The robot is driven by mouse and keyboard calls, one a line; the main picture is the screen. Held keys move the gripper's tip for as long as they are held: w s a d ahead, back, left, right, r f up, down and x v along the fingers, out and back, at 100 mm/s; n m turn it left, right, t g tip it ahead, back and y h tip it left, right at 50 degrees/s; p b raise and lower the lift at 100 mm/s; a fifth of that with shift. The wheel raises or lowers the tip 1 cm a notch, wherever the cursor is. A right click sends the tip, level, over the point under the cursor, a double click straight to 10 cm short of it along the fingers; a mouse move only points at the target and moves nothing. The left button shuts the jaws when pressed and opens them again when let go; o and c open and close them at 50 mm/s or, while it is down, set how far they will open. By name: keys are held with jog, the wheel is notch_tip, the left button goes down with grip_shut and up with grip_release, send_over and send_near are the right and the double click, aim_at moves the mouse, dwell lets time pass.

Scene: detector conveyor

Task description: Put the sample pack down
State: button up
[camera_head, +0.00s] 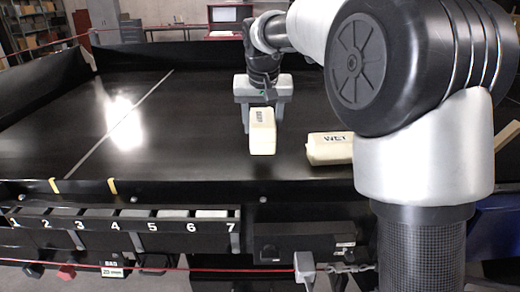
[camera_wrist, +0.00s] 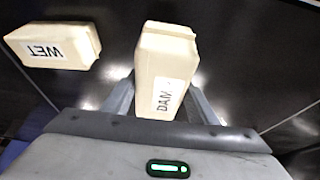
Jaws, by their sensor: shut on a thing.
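A cream sample pack (camera_head: 262,138) with a white label is held in my gripper (camera_head: 263,112) over the black conveyor belt. In the wrist view the held pack (camera_wrist: 165,60) sits between the two fingers, and its label reads "DAM", with the last part unclear. My gripper is shut on it from above. I cannot tell whether the pack's underside touches the belt. A second cream pack (camera_head: 330,150) labelled "WET" lies on the belt to the right. It also shows at the upper left in the wrist view (camera_wrist: 48,52), apart from the held pack.
The black belt (camera_head: 200,130) is clear to the left, with a pale line (camera_head: 120,125) across it. A row of slots numbered 1 to 7 (camera_head: 130,218) runs along the front edge. Dark side walls (camera_head: 35,85) border the belt.

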jog(key=shift+f, duration=3.2)
jog(key=shift+f, duration=0.1)
jog(key=shift+f, duration=0.15)
jog(key=o, duration=1.6)
jog(key=shift+c, duration=0.2)
